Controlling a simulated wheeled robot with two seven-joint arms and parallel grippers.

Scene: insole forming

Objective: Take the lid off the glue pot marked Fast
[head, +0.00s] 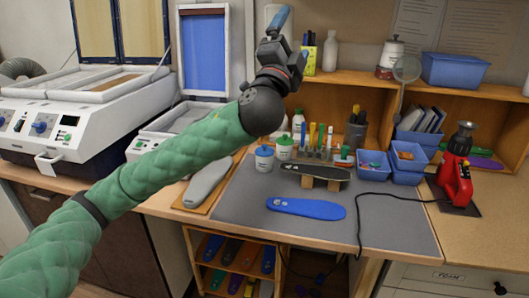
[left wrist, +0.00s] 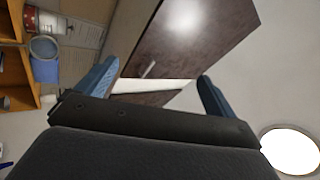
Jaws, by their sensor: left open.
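Two white glue pots stand side by side at the back left of the grey mat. One has a blue lid (head: 264,151) and the other, just behind and to its right, has a green lid (head: 284,141). Both lids are on. The marks on the pots are too small to read, so I cannot tell which says Fast. My left gripper (head: 286,22) is raised high above the bench, above the pots in the picture, and points upward. In the left wrist view its blue fingers (left wrist: 155,86) are apart with nothing held between them. My right gripper is not in view.
Behind the pots are bottles and a rack of markers. A dark insole on a wooden stand (head: 314,172) sits right of them, and a blue insole (head: 306,208) lies in front. Blue bins (head: 373,170) and a red tool (head: 457,180) stand right.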

